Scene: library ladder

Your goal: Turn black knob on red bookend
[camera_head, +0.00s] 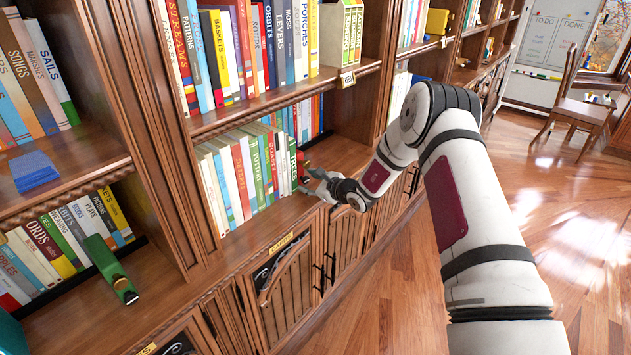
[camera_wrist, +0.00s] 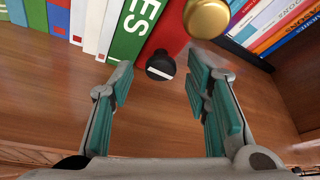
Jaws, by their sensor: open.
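The red bookend (camera_wrist: 172,38) stands against the end of a row of books in the wrist view. Its black knob (camera_wrist: 160,66) is low on its face and carries a white line that lies roughly level. A brass knob (camera_wrist: 207,18) sits above and to the right of it. My gripper (camera_wrist: 158,78) is open and empty, with one teal-padded finger on either side of the black knob in the picture. No finger visibly touches the knob. In the head view my gripper (camera_head: 322,183) is at the lower shelf, by the end of the row; the bookend is hardly visible there.
A green book (camera_wrist: 133,32) stands directly left of the bookend. More books (camera_wrist: 275,22) stand to the right behind it. The shelf board (camera_wrist: 55,95) is bare in front. A green bookend (camera_head: 110,268) stands on the shelf at left. The upper shelf (camera_head: 285,92) overhangs the row.

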